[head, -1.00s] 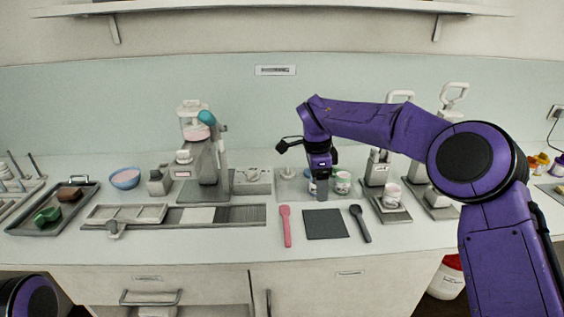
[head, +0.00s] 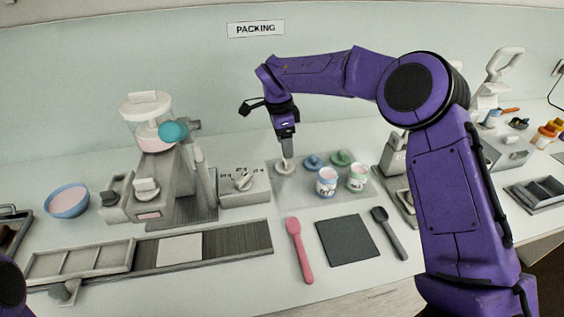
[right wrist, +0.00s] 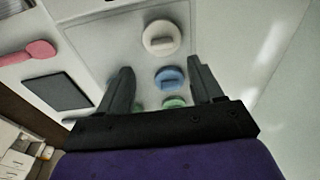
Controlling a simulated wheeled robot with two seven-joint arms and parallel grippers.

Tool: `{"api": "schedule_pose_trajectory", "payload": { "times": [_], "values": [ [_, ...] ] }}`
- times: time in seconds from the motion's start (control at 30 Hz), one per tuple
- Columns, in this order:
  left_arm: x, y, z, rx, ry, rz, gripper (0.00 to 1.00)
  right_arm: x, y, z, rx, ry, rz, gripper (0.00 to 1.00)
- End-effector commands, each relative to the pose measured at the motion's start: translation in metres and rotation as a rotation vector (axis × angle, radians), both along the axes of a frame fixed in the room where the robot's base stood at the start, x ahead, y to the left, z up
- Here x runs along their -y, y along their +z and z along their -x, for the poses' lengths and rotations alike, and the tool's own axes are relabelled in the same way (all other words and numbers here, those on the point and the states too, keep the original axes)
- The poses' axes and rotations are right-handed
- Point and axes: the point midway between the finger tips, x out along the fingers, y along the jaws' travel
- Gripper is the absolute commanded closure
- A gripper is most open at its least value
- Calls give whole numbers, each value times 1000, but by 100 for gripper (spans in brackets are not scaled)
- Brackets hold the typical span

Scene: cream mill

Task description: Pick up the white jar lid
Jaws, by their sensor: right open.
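The white jar lid (head: 284,168) lies on a pale grey mat (head: 290,196) at the back of the counter. In the right wrist view the white lid (right wrist: 162,38) is round with a raised bar grip, beyond the fingertips. My right gripper (head: 287,156) points down just above the white lid, apart from it as far as I can tell. In the right wrist view the gripper (right wrist: 160,66) is open, with nothing between its fingers. A blue lid (head: 314,160) and a green lid (head: 341,157) lie to the right in a row. My left gripper is out of view.
A blue-labelled jar (head: 326,182) and a green-labelled jar (head: 357,178) stand in front of the lids. A grey switch box (head: 243,187) stands close on the left. A pink spatula (head: 299,250), a dark square mat (head: 347,240) and a dark spoon (head: 388,232) lie nearer.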

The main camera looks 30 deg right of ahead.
Motion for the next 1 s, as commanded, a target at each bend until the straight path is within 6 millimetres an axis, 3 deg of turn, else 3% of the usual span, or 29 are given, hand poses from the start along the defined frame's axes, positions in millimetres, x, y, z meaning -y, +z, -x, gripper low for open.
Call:
{"api": "schedule_pose_trajectory", "payload": {
  "times": [0.4,0.67,0.83,1.0],
  "values": [
    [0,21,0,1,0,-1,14,1,-59,-5,-1,3,1,34],
    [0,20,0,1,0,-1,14,1,-65,-5,1,3,-1,34],
    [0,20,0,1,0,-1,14,1,-65,-5,1,3,-1,90],
    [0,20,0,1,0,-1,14,1,-65,-5,1,3,-1,94]
  ]
}}
